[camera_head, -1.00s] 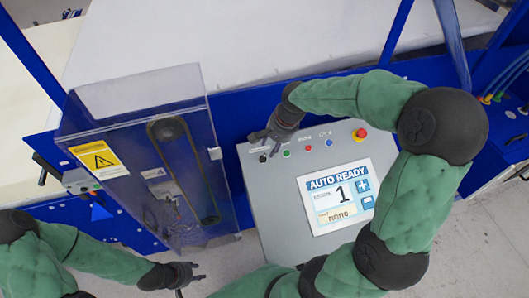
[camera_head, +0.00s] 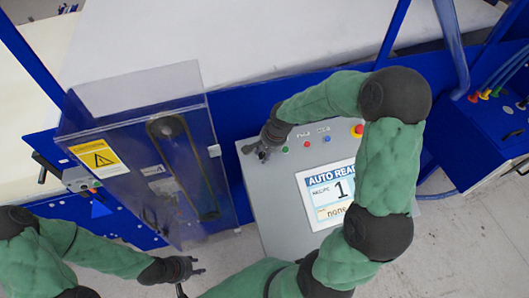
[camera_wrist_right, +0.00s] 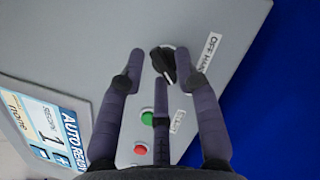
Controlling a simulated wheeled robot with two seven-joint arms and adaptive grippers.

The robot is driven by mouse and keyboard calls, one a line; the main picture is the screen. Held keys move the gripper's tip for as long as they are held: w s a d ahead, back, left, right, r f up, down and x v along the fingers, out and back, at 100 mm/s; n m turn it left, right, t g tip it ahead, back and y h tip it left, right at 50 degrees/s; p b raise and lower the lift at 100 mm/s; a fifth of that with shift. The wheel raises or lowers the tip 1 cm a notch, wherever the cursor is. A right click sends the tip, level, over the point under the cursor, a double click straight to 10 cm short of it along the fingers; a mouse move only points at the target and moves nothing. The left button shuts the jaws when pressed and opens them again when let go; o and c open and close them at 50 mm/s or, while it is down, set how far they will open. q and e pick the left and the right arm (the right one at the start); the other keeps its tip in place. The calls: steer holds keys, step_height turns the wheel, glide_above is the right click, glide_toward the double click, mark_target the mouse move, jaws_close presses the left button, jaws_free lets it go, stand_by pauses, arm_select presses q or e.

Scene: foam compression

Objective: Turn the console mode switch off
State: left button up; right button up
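The console mode switch (camera_wrist_right: 162,64) is a black knob on the grey console (camera_wrist_right: 100,100), beside a label starting "OFF HAND" in the right wrist view. My right gripper (camera_wrist_right: 162,66) has its fingers spread, one on each side of the knob and a middle one close to its lower end. Whether any finger touches the knob, I cannot tell. In the head view my right gripper (camera_head: 261,150) is over the console's upper left corner and hides the switch. My left gripper (camera_head: 197,266) is at the bottom, with fingers apart and empty, left of the console.
The console screen (camera_head: 329,192) reads "AUTO READY", partly covered by my right arm. Green (camera_wrist_right: 147,118) and red (camera_wrist_right: 141,149) buttons are near the switch. A red emergency button (camera_head: 357,130) is at the upper right corner. A clear guard (camera_head: 150,90) stands left of the console.

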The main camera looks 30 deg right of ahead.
jaws_close()
steer(key=shift+s, duration=0.1)
steer(key=shift+f, duration=0.1)
